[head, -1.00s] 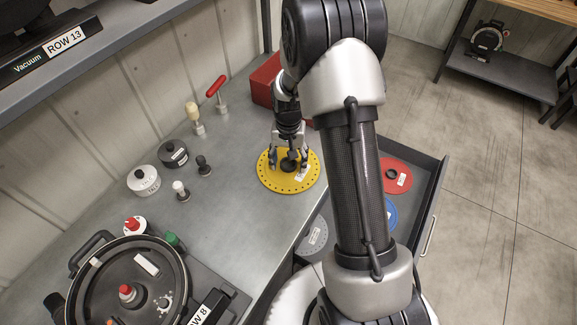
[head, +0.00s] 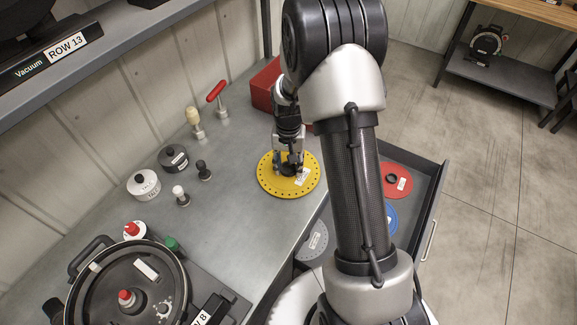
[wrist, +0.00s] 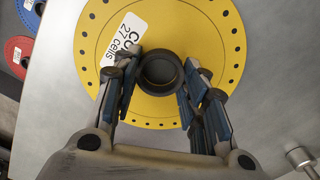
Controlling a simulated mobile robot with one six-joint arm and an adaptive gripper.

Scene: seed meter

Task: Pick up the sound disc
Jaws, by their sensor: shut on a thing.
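A yellow disc (head: 274,184) with a ring of small holes lies flat on the grey bench. It has a dark round hub at its middle and a white label, partly hidden, reading "CO" and "27 cells" in the wrist view (wrist: 205,32). My gripper (head: 288,168) is over the disc's middle with its fingers shut on the hub (wrist: 160,74), one on each side. I see no crack on the part of the disc in view; the fingers hide some of it.
An open drawer to the right holds a red disc (head: 397,181), a blue disc (head: 391,217) and a grey disc (head: 314,240). Black and white knobs, two lidded pots and a round meter (head: 120,285) stand left. A red box (head: 262,88) is behind.

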